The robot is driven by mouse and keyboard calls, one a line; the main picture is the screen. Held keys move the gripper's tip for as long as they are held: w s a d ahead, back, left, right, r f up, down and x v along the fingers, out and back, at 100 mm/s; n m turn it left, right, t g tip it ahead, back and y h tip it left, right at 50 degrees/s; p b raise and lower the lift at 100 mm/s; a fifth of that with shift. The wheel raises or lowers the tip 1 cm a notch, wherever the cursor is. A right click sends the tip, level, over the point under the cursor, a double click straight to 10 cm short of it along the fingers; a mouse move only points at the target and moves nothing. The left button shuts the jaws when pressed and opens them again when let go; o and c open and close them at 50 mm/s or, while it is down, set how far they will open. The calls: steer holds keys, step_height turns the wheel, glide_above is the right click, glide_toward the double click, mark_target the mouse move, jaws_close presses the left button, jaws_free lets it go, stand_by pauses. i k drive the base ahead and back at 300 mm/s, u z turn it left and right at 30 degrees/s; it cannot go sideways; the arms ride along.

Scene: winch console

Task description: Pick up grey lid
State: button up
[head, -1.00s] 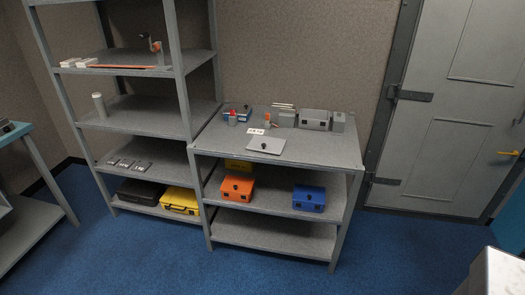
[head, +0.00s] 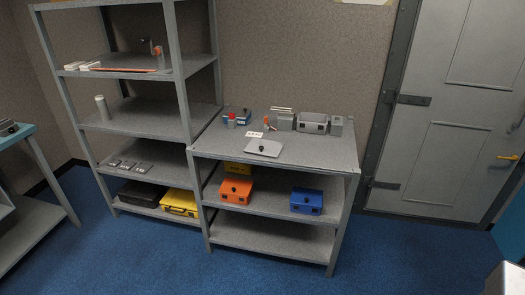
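The grey lid (head: 264,148) is a flat light-grey plate with a small dark knob on it. It lies on the top shelf (head: 320,157) of the low grey rack, near the front edge. My gripper is not in the head view, so I cannot see its fingers or anything in them.
Orange (head: 236,190) and blue (head: 307,201) boxes sit below. A tall rack stands left; blue floor in front is clear.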

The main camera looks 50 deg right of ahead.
mark_target(271, 149)
steer(key=z, duration=0.1)
steer(key=i, duration=0.95)
steer(key=u, duration=0.05)
